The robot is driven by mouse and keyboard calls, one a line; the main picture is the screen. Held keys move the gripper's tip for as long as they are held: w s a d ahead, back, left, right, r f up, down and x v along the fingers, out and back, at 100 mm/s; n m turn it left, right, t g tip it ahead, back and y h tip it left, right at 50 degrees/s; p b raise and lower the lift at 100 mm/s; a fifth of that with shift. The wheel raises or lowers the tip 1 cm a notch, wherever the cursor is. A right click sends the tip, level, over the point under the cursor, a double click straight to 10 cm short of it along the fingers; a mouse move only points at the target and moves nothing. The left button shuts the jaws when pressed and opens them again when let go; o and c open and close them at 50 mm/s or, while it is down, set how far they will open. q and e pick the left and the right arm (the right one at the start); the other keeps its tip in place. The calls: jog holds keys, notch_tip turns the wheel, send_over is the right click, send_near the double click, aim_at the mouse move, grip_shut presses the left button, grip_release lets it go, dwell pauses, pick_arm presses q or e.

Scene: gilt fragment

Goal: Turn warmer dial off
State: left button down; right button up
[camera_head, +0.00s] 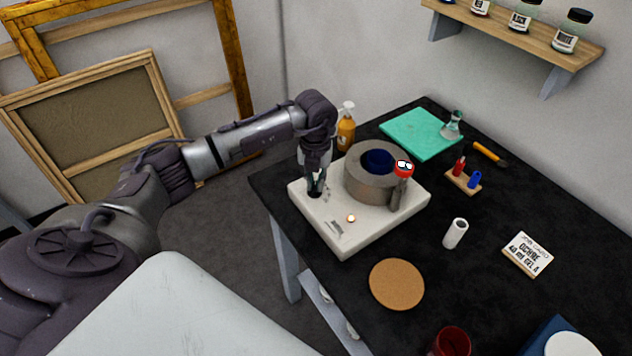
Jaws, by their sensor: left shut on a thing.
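The warmer has a cream base (343,239) on the black table's near left corner. A grey round heating well (368,193) stands on the base with a dark blue pot (379,161) inside. A small pale light (351,218) on the base looks lit. My left gripper (315,188) reaches down from above onto the base's left part and is shut on the dark dial there. The fingers mostly hide the dial, so its setting cannot be read. My right gripper is not in view.
A red-topped grey piece (404,169) stands at the well's right side. A cork disc (397,284), white cylinder (455,233) and label block (527,254) lie to the right. A green mat (421,132) lies farther back.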

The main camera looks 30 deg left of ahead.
aim_at(314, 184)
pick_arm(q)
jog(key=n, duration=0.5)
jog(key=shift+a+r+n, duration=0.1)
jog(key=shift+a+n, duration=0.1)
jog(key=shift+n, duration=0.2)
dwell(0.4)
jog(key=c, duration=1.2)
grip_release()
jog(key=shift+s, duration=0.1)
notch_tip(314, 184, up, 12)
jog(key=shift+d, duration=0.1)
